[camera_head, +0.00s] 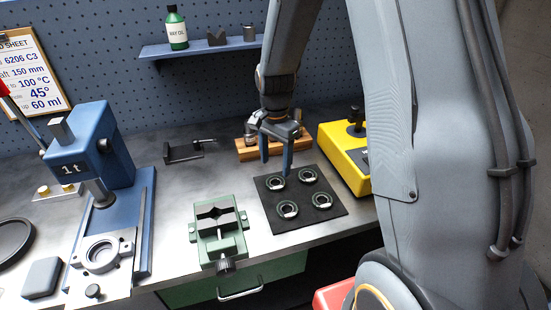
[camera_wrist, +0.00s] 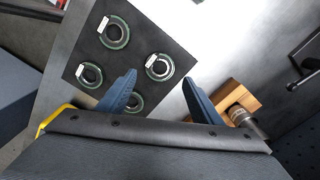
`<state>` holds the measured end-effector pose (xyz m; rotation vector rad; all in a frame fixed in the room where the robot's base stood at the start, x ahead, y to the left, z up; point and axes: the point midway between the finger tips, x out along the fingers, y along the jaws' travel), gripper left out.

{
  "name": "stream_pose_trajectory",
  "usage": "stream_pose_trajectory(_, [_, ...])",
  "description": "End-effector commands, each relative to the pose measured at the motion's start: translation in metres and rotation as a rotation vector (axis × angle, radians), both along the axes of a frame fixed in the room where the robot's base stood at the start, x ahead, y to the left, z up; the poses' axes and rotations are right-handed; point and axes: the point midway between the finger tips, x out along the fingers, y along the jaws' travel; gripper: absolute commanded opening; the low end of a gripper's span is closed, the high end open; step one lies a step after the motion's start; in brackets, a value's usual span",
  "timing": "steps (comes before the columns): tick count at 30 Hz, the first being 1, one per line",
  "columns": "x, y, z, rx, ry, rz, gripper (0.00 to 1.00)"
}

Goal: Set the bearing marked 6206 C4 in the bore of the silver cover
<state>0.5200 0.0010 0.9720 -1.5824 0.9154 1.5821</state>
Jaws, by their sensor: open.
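Several ring-shaped bearings lie on a black mat (camera_head: 333,217), including a front-left bearing (camera_head: 288,209) and a front-right bearing (camera_head: 321,200). Each has a small white tag, too small to read, so I cannot tell which is 6206 C4. My gripper (camera_head: 275,165) is open and empty above the mat's back-left part. In the wrist view, one bearing (camera_wrist: 160,67) shows between the fingertips, and another (camera_wrist: 134,102) is partly hidden by a finger. A silver ring-like part with a round bore (camera_head: 101,256), apparently the cover, sits in front of the blue press.
The blue press (camera_head: 92,150) stands at left, and a green vise (camera_head: 217,232) sits between it and the mat. A yellow device (camera_head: 345,155) stands close to the mat's right. A wooden block (camera_head: 245,151) is behind my gripper. Bare bench lies left of the vise.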

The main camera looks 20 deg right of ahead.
Motion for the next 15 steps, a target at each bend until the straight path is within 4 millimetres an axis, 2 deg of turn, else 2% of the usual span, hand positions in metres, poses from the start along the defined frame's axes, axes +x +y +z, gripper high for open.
stream_pose_trajectory(15, [0.000,0.000,-0.063,0.000,0.001,0.001,0.59])
